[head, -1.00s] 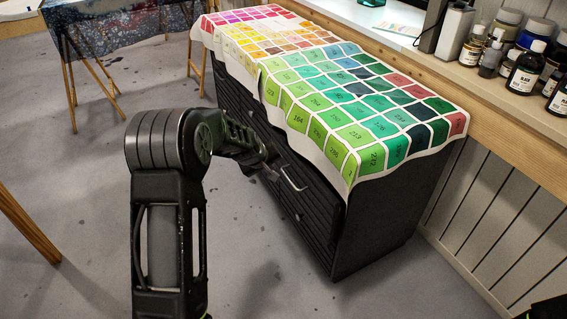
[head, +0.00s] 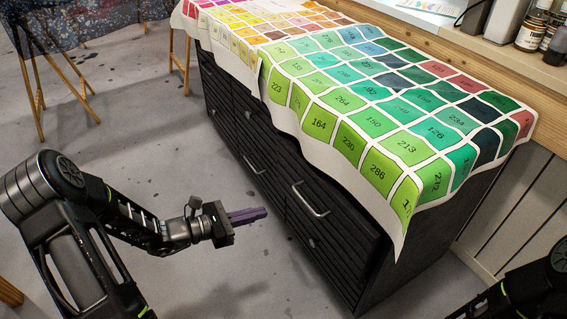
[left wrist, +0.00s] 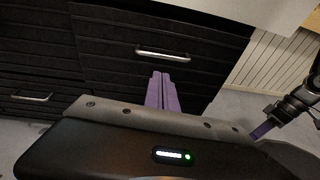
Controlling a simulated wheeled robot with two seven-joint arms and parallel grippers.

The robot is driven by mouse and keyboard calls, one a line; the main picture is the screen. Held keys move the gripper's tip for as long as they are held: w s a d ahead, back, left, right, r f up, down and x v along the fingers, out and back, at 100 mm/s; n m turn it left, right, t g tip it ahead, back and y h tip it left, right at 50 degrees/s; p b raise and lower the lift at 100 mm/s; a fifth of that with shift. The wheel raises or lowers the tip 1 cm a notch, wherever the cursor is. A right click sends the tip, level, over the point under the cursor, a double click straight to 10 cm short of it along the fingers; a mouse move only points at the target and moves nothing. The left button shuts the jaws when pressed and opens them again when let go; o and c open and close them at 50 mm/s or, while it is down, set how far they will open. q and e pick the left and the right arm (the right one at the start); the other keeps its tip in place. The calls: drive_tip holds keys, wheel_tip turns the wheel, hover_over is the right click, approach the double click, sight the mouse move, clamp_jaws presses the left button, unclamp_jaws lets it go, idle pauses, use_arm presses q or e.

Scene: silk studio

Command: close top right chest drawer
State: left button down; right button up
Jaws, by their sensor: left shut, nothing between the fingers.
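The black chest of drawers (head: 335,250) stands right of centre in the head view. Its top right drawer (head: 345,220) has a silver bar handle (head: 311,199); it also shows in the left wrist view (left wrist: 205,70). This drawer's right end seems to jut slightly past the front below; how far I cannot tell. My left gripper (head: 247,215) is shut and empty, its purple fingers pointing toward the chest, left of that handle. In the left wrist view the fingers (left wrist: 161,92) are below the handle; contact is unclear. My right gripper (left wrist: 263,130) shows small at the right there.
A colour-swatch cloth (head: 350,100) covers the chest top and hangs over its front edge. A wooden ledge with bottles (head: 532,30) runs behind. Easel legs (head: 40,85) stand at the far left. The grey floor before the chest is clear.

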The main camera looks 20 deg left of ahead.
sight(310, 172)
use_arm(q)
drive_tip(key=r, duration=0.1)
drive_tip(key=w+r+n+t, duration=0.1)
drive_tip(key=r, duration=0.1)
drive_tip(key=a+r+t, duration=0.1)
drive_tip(key=shift+w+r, duration=0.35)
drive_tip(key=shift+w, duration=0.05)
use_arm(e)
drive_tip(key=shift+w+a, duration=0.3)
drive_tip(key=shift+w, duration=0.05)
use_arm(q)
drive_tip(key=shift+w+d+h, duration=0.1)
drive_tip(key=shift+h, duration=0.2)
